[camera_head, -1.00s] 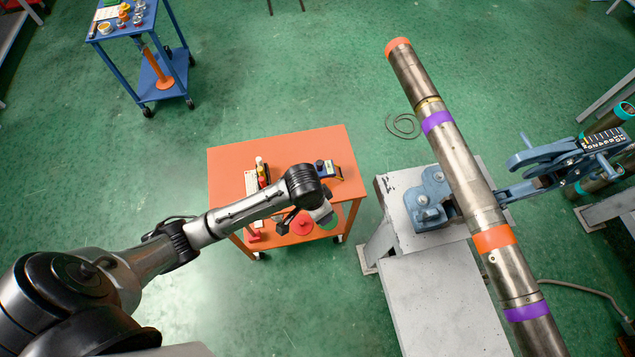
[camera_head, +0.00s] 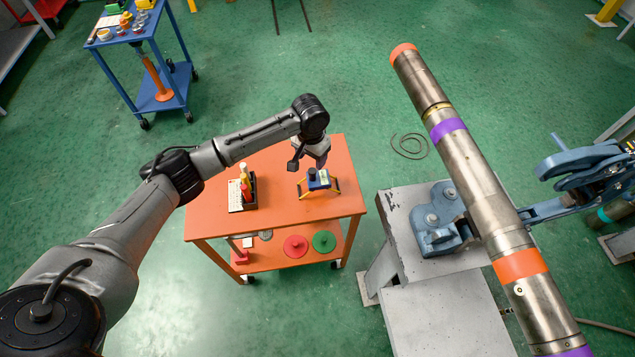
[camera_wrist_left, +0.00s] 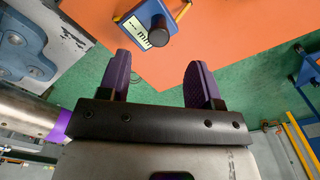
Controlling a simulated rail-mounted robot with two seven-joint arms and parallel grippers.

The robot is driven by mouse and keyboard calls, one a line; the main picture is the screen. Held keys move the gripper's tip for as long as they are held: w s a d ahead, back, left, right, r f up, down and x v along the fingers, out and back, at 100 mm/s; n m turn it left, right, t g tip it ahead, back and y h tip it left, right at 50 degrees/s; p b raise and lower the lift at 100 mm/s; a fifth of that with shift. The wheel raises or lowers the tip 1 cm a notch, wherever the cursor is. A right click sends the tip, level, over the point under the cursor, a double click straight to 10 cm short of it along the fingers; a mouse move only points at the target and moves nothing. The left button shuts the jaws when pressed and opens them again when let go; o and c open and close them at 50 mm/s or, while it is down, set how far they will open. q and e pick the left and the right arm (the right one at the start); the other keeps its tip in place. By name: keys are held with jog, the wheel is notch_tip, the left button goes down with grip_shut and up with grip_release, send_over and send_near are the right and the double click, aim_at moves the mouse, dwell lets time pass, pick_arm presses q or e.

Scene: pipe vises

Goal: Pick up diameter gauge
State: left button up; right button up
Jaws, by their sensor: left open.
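The diameter gauge (camera_head: 318,182) is a small blue body with a display, a dark knob and yellow legs. It stands on the right part of the orange table (camera_head: 275,200). My left gripper (camera_head: 308,162) hangs just above and behind the gauge, apart from it. In the left wrist view, the open left gripper (camera_wrist_left: 155,68) shows two purple-padded fingers with nothing between them. There the gauge (camera_wrist_left: 134,32) lies beyond the fingertips at the top, partly cut off by the frame edge. My right gripper is not in view.
A holder (camera_head: 236,196) with red and yellow items stands on the table's left. Red (camera_head: 295,246) and green (camera_head: 324,241) discs lie on the lower shelf. A long banded pipe (camera_head: 465,170) and blue vise (camera_head: 437,222) stand to the right. A blue cart (camera_head: 163,95) is behind left.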

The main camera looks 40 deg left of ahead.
aim_at(313, 170)
pick_arm(q)
jog(key=shift+w+f+b, duration=0.1)
jog(key=shift+f+b, duration=0.65)
jog(key=shift+f, duration=3.6)
jog(key=shift+r, duration=0.1)
grip_shut()
